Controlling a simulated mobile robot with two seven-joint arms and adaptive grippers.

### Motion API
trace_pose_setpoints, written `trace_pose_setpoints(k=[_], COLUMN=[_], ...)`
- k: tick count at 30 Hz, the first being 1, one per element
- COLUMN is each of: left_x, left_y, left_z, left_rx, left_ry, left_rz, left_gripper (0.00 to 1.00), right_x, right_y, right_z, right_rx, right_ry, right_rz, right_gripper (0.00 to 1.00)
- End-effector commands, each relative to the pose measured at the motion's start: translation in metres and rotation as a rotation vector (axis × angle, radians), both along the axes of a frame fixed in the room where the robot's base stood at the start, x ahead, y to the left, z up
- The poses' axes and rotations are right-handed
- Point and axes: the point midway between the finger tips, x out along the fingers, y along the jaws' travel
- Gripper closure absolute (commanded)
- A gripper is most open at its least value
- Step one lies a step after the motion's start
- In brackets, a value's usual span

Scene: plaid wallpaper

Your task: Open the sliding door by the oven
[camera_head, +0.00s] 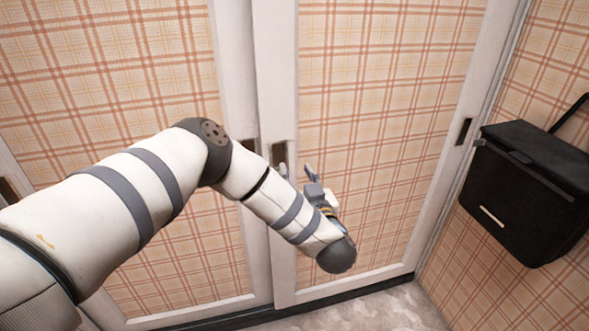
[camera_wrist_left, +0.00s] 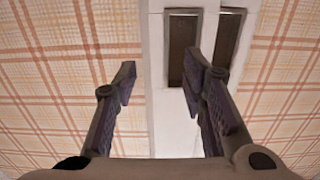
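The sliding door (camera_head: 385,110) has a plaid panel in a white frame and stands beside another plaid door (camera_head: 120,70). It has a dark recessed handle (camera_head: 279,155) on its left frame and another dark handle (camera_head: 463,131) on its right frame. My left gripper (camera_head: 296,171) is open and empty in front of the door's left edge. My right gripper is not in view. No oven shows.
A black box (camera_head: 525,190) with a strap hangs on the plaid wall at the right, near the door's right frame. A dark track (camera_head: 350,290) runs along the bottom of the doors. The patterned grey floor (camera_head: 370,310) is clear where it shows.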

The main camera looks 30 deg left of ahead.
Motion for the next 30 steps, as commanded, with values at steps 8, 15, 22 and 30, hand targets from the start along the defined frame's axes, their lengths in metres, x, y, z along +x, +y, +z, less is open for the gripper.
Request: trace_pose_setpoints(k=[8, 15, 22, 30], left_x=[0.033, 0.037, 0.037, 0.037], left_y=[0.038, 0.042, 0.042, 0.043], left_z=[0.002, 0.003, 0.003, 0.003], left_rx=[0.0, 0.0, -0.001, -0.001], left_ry=[-0.003, -0.004, -0.003, -0.003], left_rz=[-0.002, -0.005, -0.005, -0.005], left_gripper=[0.62, 0.62, 0.93, 1.0], right_x=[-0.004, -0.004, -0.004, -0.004], right_y=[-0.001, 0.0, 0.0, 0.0], right_z=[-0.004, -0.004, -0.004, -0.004], right_rx=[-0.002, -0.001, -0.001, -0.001], right_ry=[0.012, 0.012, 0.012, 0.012], right_rz=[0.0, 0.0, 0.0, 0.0], right_gripper=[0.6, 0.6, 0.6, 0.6])
